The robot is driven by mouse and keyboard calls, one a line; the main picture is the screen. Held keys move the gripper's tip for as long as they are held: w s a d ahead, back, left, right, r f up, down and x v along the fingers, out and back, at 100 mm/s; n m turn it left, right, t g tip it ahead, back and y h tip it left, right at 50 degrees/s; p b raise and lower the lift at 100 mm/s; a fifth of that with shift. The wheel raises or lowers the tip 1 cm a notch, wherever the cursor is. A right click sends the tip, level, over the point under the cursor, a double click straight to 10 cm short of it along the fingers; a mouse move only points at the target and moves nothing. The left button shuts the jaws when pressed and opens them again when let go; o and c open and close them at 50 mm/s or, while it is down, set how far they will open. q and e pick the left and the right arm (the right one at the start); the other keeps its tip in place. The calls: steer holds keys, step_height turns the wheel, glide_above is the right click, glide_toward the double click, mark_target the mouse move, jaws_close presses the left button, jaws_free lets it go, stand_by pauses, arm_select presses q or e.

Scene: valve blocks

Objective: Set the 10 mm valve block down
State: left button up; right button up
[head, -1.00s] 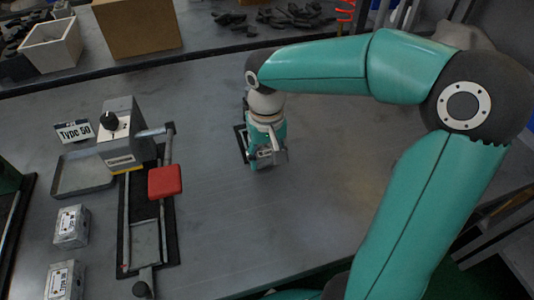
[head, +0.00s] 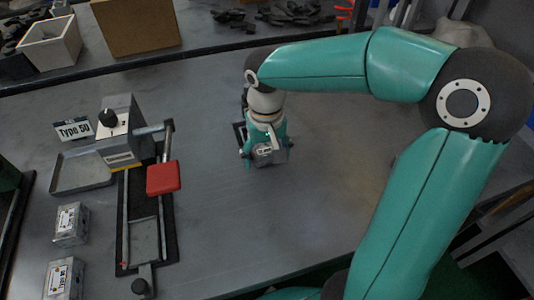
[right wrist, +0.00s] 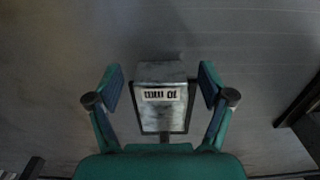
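The 10 mm valve block (right wrist: 161,74) is a grey metal block with a white label, upside down in the right wrist view. It sits between the two fingers of my right gripper (right wrist: 160,88), with a visible gap on each side. The gripper is open around it. In the head view my right gripper (head: 264,152) points down at the grey table, and the block is mostly hidden by it. A dark-edged plate (head: 239,132) shows partly beside the gripper. My left gripper is not in view.
Left of the gripper stands a grey fixture (head: 119,147) with a black knob, rails and a red pad (head: 163,178). The middle table is clear.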

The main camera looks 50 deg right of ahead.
step_height(320, 180, up, 12)
stand_by(0.7)
